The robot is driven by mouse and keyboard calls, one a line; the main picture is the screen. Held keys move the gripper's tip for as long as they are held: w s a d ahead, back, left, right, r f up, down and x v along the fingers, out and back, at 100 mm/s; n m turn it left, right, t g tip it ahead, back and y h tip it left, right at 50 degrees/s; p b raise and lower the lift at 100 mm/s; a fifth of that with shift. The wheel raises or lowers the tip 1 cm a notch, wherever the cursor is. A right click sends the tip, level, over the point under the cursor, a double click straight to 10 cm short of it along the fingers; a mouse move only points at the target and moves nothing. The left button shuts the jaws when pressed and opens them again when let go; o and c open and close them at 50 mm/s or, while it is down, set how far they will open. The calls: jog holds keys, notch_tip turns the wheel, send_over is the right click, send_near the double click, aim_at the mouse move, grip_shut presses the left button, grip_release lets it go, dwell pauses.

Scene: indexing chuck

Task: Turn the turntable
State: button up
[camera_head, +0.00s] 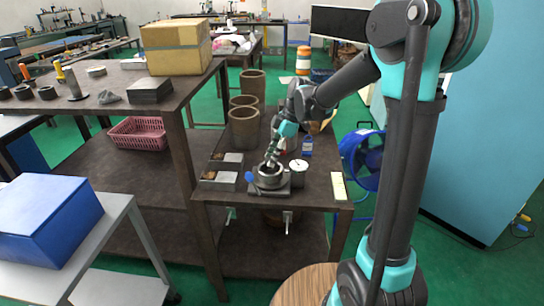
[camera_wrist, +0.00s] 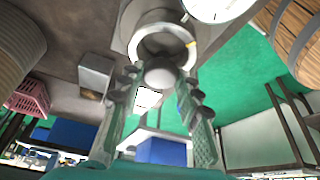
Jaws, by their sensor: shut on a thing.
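The turntable (camera_head: 270,178) is a round grey chuck on a flat dark base, standing on the low brown bench. In the wrist view its pale ring (camera_wrist: 149,24) has a small yellow mark on the right side. My gripper (camera_head: 270,162) reaches down onto the turntable from above. In the wrist view its two green fingers stand on either side of a grey round knob (camera_wrist: 160,73) in front of the ring. The fingers are shut on the knob; the exact contact is hard to see.
A white-topped round can (camera_head: 298,168) stands close on the turntable's right. Flat grey blocks (camera_head: 219,181) lie to its left. The higher table (camera_head: 115,111) borders the left side.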

jog(key=m+t, duration=0.2)
jog(key=m, duration=0.3)
jog(key=shift+s, duration=0.15)
jog(key=m+t, duration=0.1)
jog(key=m, duration=0.2)
jog(key=m+t+h, duration=0.1)
jog(key=m, duration=0.2)
jog(key=shift+s+a+m, duration=0.15)
jog(key=shift+m, duration=0.25)
jog(key=m+h, duration=0.1)
jog(key=m, duration=0.2)
jog(key=m+t+h, duration=0.1)
jog(key=m, duration=0.2)
jog(key=shift+a, duration=0.15)
jog(key=m+h, duration=0.2)
jog(key=m, duration=0.3)
jog(key=shift+a+m, duration=0.1)
jog(key=shift+m, duration=0.3)
jog(key=o, duration=1.1)
jog(key=shift+o, duration=0.2)
